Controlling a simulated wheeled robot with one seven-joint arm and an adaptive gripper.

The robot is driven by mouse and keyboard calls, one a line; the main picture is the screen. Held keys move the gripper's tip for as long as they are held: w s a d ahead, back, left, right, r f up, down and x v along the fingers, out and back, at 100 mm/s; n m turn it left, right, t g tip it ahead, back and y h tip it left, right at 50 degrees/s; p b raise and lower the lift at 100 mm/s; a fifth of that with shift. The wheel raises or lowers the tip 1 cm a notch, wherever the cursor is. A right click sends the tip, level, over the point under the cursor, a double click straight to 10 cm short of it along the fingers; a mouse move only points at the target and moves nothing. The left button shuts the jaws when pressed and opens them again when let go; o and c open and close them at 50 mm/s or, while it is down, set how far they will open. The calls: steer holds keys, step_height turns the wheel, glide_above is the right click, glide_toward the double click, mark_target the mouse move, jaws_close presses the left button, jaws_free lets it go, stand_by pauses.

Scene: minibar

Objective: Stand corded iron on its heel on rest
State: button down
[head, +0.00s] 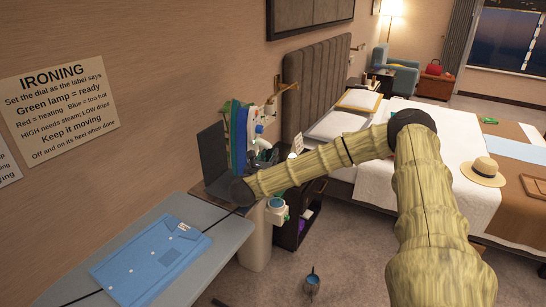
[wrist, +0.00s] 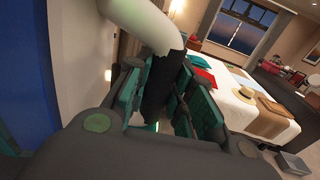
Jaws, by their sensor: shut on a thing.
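In the wrist view my gripper (wrist: 155,112) has its teal-padded fingers shut on a dark, handle-like part (wrist: 158,82) below a thick pale body. This appears to be the corded iron. In the head view my gripper (head: 262,156) is small and partly covered beyond the ironing board's far end; the iron's outline and tilt are hard to tell there. A dark upright plate (head: 214,157) at the board's far end looks like the rest. I cannot tell whether the iron touches it. A dark cord-like line crosses the board near that end.
A folded blue shirt (head: 152,262) lies on the grey ironing board (head: 205,285). Upright blue and green bands (head: 239,128) stand close to my gripper by the wall. The bed (head: 385,165) is to the right. A small pot-like thing (head: 312,282) is on the floor.

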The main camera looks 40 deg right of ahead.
steer(key=shift+w+a+f+b, duration=0.2)
steer(key=shift+w+a+f, duration=0.25)
steer(key=shift+w+f, duration=0.45)
steer(key=shift+w+a+f+b, duration=0.15)
steer(key=shift+w+a+f, duration=0.4)
steer(key=shift+w, duration=0.65)
steer(key=shift+w+a+f+b, duration=0.2)
steer(key=shift+w+a+f, duration=0.15)
steer(key=shift+w+f, duration=0.6)
steer(key=shift+w+a+f, duration=0.1)
steer(key=shift+w+f, duration=0.15)
steer(key=shift+w, duration=0.1)
steer(key=shift+w+a+f+b, duration=0.1)
steer(key=shift+w+f+b, duration=0.15)
steer(key=shift+f+b, duration=0.95)
steer(key=shift+r+b, duration=0.3)
steer(key=shift+b, duration=0.5)
steer(key=shift+s+f+b, duration=0.1)
steer(key=shift+f+b, duration=0.55)
steer(key=shift+b, duration=0.2)
steer(key=c, duration=1.2)
jaws_free()
steer(key=shift+o, duration=0.2)
steer(key=shift+f, duration=0.15)
steer(key=v, duration=1.2)
